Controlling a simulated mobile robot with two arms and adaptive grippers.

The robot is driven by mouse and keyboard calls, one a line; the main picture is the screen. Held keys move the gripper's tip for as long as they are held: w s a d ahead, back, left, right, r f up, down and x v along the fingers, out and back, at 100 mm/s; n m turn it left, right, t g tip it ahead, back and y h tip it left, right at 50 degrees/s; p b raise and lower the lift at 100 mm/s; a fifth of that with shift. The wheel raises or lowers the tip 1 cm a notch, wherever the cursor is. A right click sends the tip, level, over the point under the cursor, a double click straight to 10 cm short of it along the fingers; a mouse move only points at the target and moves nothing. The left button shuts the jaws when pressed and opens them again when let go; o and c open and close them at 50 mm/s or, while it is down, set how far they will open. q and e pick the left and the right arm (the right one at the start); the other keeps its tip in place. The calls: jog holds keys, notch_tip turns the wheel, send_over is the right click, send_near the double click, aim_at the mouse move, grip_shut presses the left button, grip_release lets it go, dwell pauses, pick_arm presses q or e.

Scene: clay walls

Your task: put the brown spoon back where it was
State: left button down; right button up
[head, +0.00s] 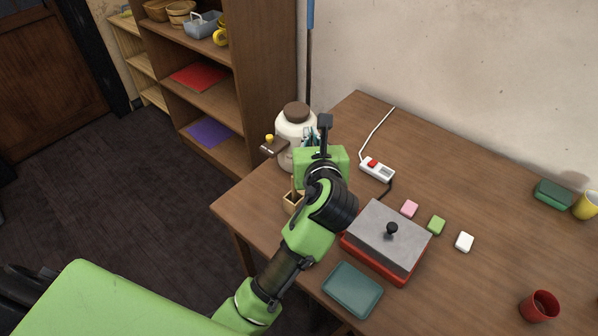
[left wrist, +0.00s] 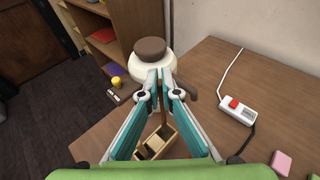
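My left gripper (left wrist: 160,76) has its teal fingers closed together at the tips, with the thin brown spoon (left wrist: 164,108) upright between them. The spoon's upper end is hidden by the fingers. Its lower end points at the small wooden box with compartments (left wrist: 172,151); I cannot tell whether it is inside or just above. In the head view the left gripper (head: 311,136) is in front of the cream jar with a brown lid (head: 296,113), and the wooden box (head: 290,204) is partly hidden by my arm. My right gripper is not in view.
The table holds a power strip (head: 377,169), a grey-topped red appliance (head: 385,237), a teal box (head: 352,289), small blocks (head: 436,225) and a red cup (head: 539,306). A yellow-knobbed object (head: 270,146) is at the left edge. A shelf (head: 205,87) stands behind.

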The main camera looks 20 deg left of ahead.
pick_arm(q)
notch_tip(320, 180, down, 2)
jog(key=shift+d+f, duration=0.1)
jog(key=shift+f, duration=0.05)
jog(key=shift+f+b, duration=0.6)
jog(key=shift+f, duration=1.95)
jog(key=shift+f, duration=0.1)
jog(key=c, duration=2.3)
grip_release()
jog(key=v, duration=1.2)
